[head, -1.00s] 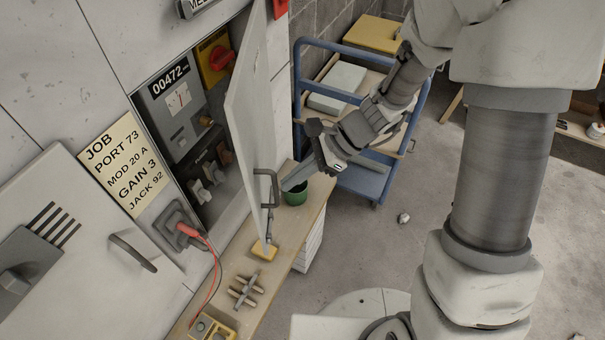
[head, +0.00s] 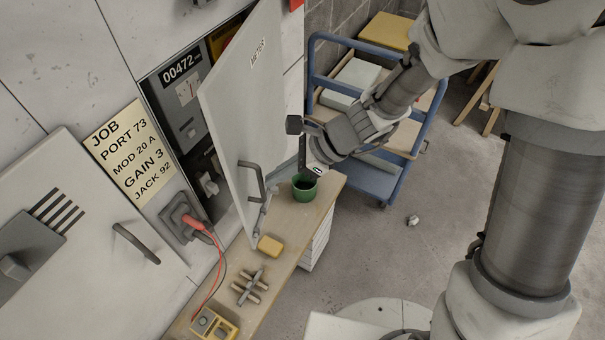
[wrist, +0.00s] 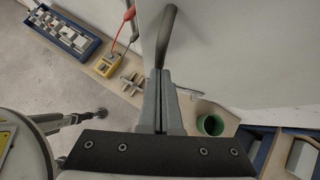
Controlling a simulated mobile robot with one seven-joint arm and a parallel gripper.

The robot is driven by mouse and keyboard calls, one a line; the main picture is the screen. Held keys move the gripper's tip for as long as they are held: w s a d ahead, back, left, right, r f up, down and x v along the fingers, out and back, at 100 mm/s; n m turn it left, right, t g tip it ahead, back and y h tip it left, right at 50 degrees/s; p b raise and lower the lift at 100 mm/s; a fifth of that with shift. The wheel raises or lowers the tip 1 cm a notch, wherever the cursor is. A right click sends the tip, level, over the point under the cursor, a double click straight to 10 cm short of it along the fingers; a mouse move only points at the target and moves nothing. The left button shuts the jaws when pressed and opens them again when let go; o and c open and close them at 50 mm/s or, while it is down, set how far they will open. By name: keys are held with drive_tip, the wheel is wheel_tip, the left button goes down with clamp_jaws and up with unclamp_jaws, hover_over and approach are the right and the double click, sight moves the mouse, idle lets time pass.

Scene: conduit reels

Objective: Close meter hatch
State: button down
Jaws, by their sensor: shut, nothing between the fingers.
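The meter hatch (head: 245,110) is a pale grey door labelled METER. It stands partly open, its outer face turned towards me and its bar handle (head: 252,180) near the free lower edge. Behind it the meter recess (head: 185,125) still shows, with a counter reading 00472 and a dial. My gripper (head: 303,155) is on the outer-face side, right of the handle. In the wrist view, my gripper (wrist: 163,78) is shut and empty, its tips close to the dark handle (wrist: 167,35) and the hatch face (wrist: 235,55). I cannot tell whether they touch.
A wooden shelf (head: 290,235) below holds a green cup (head: 304,188), a yellow block (head: 270,246), a grey cross-shaped part (head: 248,287) and a yellow meter (head: 214,324). A red plug (head: 195,223) with cable sits beside the recess. A blue cart (head: 375,180) stands behind.

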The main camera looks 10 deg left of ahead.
drive_tip(key=s+a+m+t+b, duration=0.1)
drive_tip(key=a+m+b, duration=0.1)
drive_tip(key=a, duration=0.9)
drive_tip(key=shift+a+r+t, duration=0.15)
drive_tip(key=shift+a+t, duration=0.05)
drive_tip(key=shift+t, duration=0.2)
drive_tip(key=shift+s+r, duration=0.1)
drive_tip(key=shift+s, duration=0.05)
